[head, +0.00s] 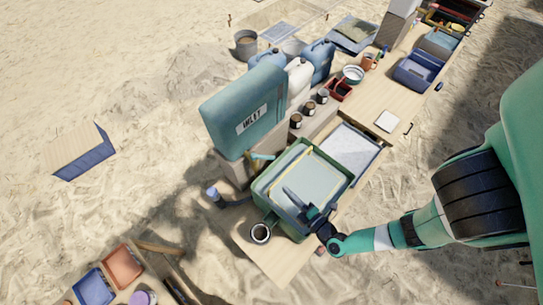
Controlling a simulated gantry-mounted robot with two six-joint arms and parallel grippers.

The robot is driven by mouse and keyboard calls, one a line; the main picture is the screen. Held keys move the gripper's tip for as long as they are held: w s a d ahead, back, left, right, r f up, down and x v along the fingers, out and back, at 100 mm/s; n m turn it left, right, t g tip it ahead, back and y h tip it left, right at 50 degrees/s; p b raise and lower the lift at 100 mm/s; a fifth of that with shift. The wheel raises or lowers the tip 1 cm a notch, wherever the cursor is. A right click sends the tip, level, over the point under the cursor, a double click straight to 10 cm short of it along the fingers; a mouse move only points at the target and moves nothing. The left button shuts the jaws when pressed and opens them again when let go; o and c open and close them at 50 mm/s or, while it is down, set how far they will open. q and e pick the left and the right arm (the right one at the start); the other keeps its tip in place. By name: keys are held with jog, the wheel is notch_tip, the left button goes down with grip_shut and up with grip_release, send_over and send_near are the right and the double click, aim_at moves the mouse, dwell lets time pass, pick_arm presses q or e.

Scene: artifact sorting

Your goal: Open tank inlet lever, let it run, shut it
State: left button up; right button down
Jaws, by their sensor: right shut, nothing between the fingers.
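The teal tank (228,122) with an INLET label stands on a raised block at the back of the table. A small light-blue lever (262,157) sticks out below it, over the left rim of the green basin (262,190). The lever looks roughly level; I cannot tell whether it is open, and no flow can be made out. My right gripper (292,196) is shut and empty, over the front part of the basin, apart from the lever. My left gripper is not in view.
Small jars (309,108) line a shelf behind. Blue and white jugs (318,62) stand farther back.

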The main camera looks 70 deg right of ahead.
jog(key=shift+w+f, duration=0.1)
jog(key=shift+f, duration=0.05)
jog(key=s+d+b+x, duration=0.1)
jog(key=d+b+x, duration=0.1)
jog(key=b+x, duration=0.5)
jog(key=x, duration=0.5)
jog(key=shift+d+f, duration=0.25)
jog(key=shift+d, duration=0.1)
jog(key=shift+w, duration=0.1)
